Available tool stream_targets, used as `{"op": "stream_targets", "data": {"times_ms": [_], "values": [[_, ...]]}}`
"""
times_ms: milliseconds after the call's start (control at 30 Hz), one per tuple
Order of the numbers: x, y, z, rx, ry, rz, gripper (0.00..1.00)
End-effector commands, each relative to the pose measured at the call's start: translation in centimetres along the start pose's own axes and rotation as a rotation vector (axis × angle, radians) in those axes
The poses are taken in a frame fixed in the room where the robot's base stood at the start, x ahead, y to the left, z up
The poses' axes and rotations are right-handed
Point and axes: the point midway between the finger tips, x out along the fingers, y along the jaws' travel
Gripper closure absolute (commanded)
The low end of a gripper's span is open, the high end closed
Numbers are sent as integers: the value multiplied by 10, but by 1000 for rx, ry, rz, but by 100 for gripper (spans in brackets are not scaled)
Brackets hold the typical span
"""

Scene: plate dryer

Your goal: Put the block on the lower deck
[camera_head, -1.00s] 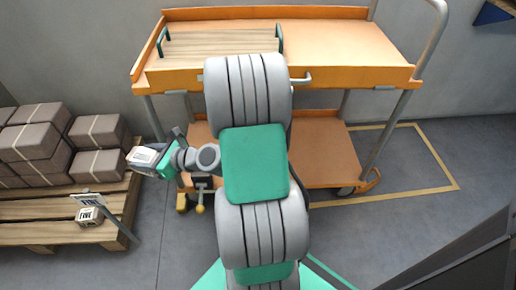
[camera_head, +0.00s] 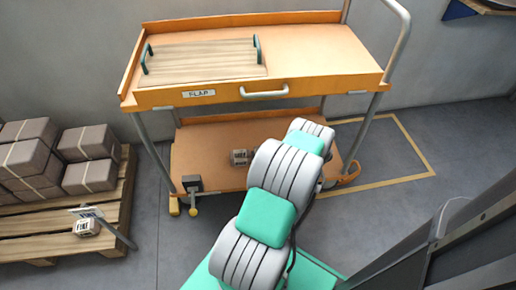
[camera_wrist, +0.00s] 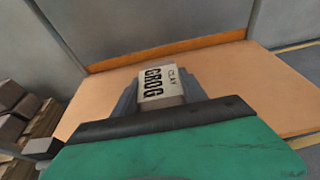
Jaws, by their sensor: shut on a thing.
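My gripper (camera_wrist: 157,104) is shut on a pale block (camera_wrist: 160,84) lettered "GROG CLAY" in the wrist view. The orange-brown lower deck (camera_wrist: 232,68) lies beyond and around it, with its raised orange rim at the back. In the head view the lower deck (camera_head: 205,143) shows under the cart's top. I cannot tell whether the held block touches the deck.
The cart's upper deck (camera_head: 310,50) carries a slatted tray (camera_head: 205,62) and has a front flap with a handle (camera_head: 264,92). At the left, a pallet (camera_head: 40,222) holds brown wrapped bricks (camera_head: 88,176) and a small labelled block (camera_head: 87,227). Grey floor lies between.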

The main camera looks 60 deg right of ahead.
Motion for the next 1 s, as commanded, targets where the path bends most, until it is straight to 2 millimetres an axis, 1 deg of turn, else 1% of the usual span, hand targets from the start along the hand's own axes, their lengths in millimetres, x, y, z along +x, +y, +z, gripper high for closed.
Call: {"op": "stream_targets", "data": {"times_ms": [67,167,400,500,600,767,833,933,1000], "values": [[5,-10,-3,1,-6,-12,100],[21,-28,-10,-1,-9,-13,100],[65,-80,-28,-2,-8,-12,100],[82,-93,-49,0,-5,-9,100],[94,-104,-60,0,-6,-9,100],[103,-112,-67,0,-6,-8,100],[108,-117,-74,1,-5,-9,100],[114,-116,-95,2,-3,-7,100],[116,-117,-101,1,-5,-8,100]]}}
